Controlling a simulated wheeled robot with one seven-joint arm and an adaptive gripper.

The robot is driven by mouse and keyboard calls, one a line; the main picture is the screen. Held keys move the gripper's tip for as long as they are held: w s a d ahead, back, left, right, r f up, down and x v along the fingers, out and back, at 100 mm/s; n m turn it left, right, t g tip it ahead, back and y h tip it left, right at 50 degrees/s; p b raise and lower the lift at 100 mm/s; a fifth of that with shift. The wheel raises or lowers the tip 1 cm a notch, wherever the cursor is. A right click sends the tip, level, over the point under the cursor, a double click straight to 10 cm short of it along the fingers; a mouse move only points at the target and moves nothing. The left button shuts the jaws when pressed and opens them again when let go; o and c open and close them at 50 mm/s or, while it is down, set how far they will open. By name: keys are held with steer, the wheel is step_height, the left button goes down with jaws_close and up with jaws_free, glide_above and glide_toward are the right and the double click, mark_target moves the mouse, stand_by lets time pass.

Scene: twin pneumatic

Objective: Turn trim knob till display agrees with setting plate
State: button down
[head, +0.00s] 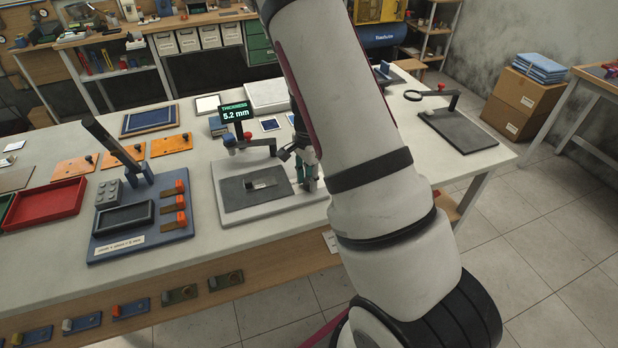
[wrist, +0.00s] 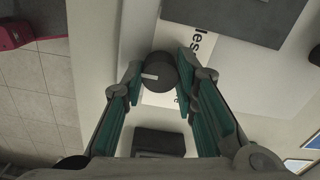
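The trim knob (wrist: 157,73) is a dark round knob with a white mark left of its centre, in the wrist view. My gripper (wrist: 160,70) has its teal-padded fingers on either side of it; both fingertips look close to its edges, but contact is unclear. In the head view my gripper (head: 303,168) is at the right side of the gauge stand (head: 240,210), and my arm hides the knob. The display (head: 235,110) reads THICKNESS 5.2 mm. A pale label (head: 122,244) on the blue fixture, perhaps the setting plate, is too small to read surely.
The blue fixture (head: 172,234) with a tall dark lever stands left of the gauge. A red tray (head: 45,204) lies further left. A magnifier stand (head: 455,130) is on the right of the bench. A dark block (wrist: 158,142) lies below the knob in the wrist view.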

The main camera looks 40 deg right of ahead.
steer(key=shift+n, duration=0.4)
steer(key=n, duration=0.4)
steer(key=shift+d+n, duration=0.1)
steer(key=shift+n, duration=0.3)
steer(key=n, duration=0.5)
steer(key=shift+n, duration=0.4)
steer(key=c, duration=1.3)
jaws_free()
